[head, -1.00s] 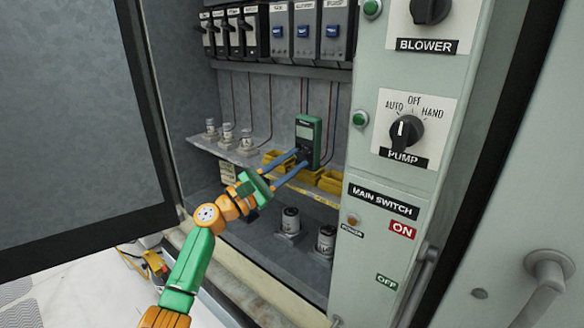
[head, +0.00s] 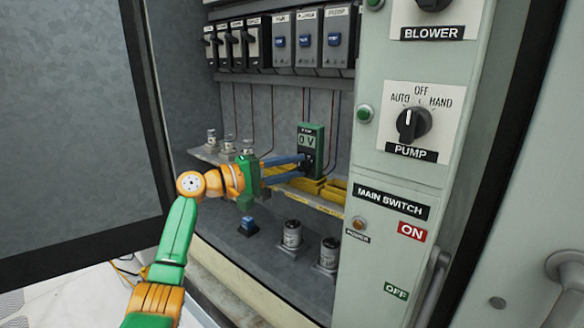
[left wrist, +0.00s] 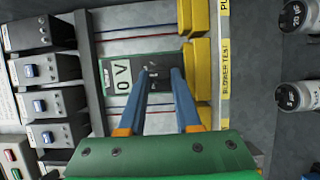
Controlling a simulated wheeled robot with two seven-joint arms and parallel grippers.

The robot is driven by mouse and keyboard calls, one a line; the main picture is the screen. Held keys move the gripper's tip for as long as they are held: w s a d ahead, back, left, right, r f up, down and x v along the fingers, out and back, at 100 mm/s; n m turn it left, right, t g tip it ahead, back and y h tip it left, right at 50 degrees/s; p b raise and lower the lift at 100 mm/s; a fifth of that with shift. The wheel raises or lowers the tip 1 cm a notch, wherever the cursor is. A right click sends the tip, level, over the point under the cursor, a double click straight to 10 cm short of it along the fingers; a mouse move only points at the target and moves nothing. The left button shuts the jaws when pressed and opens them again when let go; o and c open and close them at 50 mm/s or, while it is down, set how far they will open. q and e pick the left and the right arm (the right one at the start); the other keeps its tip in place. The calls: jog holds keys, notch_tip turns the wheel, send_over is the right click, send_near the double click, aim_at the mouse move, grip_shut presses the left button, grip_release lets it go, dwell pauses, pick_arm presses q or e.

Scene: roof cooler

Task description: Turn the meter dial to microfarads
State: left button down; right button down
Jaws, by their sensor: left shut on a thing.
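The meter (head: 311,146) is a small green case with a dark face, standing upright against the back of the cabinet by the shelf. Its display reads "0 V". It also shows in the left wrist view (left wrist: 121,84), turned on its side. My left gripper (head: 304,164) reaches in from the left, its long blue fingers shut on the dial at the lower part of the meter's face. The fingertips (left wrist: 160,70) hide the dial and most of its markings, so its pointer cannot be made out. My right gripper is not in view.
Yellow bins (head: 333,190) stand on the shelf just below and beside the meter. Breakers (head: 308,40) hang above. Capacitors (head: 292,235) stand on the cabinet floor. The pump panel (head: 405,180) edges the right, and the open door (head: 75,120) the left.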

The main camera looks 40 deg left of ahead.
pick_arm(q)
jog(key=m+y+p, duration=0.1)
jog(key=m, duration=0.2)
jog(key=m+g+y+p, duration=0.1)
jog(key=m+p, duration=0.1)
jog(key=m, duration=0.1)
jog(key=r+m+g+y+p, duration=0.1)
jog(key=m+y, duration=0.1)
jog(key=m, duration=0.1)
jog(key=shift+d+p, duration=0.25)
jog(key=shift+p, duration=0.1)
jog(key=shift+m, duration=0.3)
dwell(0.4)
jog(key=c, duration=0.6)
grip_release()
